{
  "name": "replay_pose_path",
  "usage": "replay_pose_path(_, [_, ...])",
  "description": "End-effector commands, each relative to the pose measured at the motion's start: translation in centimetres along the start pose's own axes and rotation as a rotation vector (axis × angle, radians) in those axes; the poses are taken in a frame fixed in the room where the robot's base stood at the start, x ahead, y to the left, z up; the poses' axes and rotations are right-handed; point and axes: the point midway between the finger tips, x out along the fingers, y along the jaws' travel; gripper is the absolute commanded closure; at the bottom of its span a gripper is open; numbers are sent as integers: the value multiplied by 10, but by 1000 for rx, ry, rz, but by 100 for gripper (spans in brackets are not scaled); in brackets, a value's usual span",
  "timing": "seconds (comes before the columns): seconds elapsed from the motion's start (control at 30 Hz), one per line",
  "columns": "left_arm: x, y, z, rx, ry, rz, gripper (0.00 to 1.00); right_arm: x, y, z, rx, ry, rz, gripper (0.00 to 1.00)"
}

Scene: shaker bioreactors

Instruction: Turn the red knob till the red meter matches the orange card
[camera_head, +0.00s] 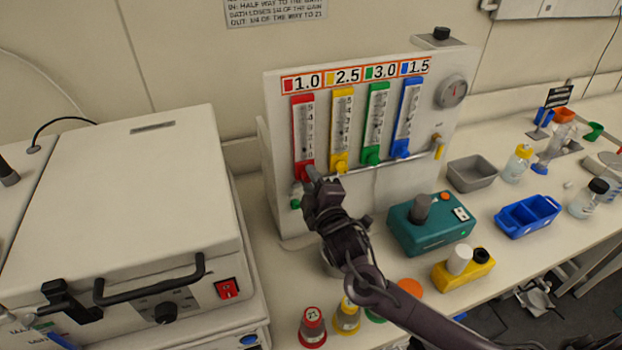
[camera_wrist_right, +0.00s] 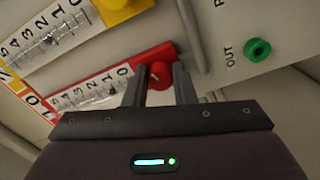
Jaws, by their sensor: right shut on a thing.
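The red meter (camera_head: 303,128) is the leftmost of several coloured flow meters on the white panel (camera_head: 278,215). Its scale shows in the wrist view (camera_wrist_right: 92,92), but I cannot read its float level. The orange-edged card strip (camera_head: 355,74) above the meters shows 1.0 beside a red square. The red knob (camera_wrist_right: 160,75) is at the red meter's lower end. My right gripper (camera_wrist_right: 160,82) is shut on it, one finger on each side. In the head view my right gripper (camera_head: 312,175) covers much of the knob. My left gripper is not in view.
A large white machine (camera_head: 150,190) with a black handle stands close on the left. A teal device (camera_head: 430,228) and a blue tray (camera_head: 527,215) are on the right. A red-topped container (camera_head: 312,322) stands in front. A green port (camera_wrist_right: 257,50) marked OUT is near the knob.

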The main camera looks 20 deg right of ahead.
Motion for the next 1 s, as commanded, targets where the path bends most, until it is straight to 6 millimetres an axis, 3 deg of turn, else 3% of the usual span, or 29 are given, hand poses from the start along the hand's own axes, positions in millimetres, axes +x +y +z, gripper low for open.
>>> replay_pose_path(0.47, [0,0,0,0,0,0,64,0,-1,0,-12,1,-1,99])
replay_pose_path(0.5, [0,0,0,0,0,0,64,0,-1,0,-12,1,-1,72])
replay_pose_path(0.63, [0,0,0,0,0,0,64,0,0,0,-12,1,-1,55])
replay_pose_path(1.0, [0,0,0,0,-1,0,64,1,2,0,-10,1,5,54])
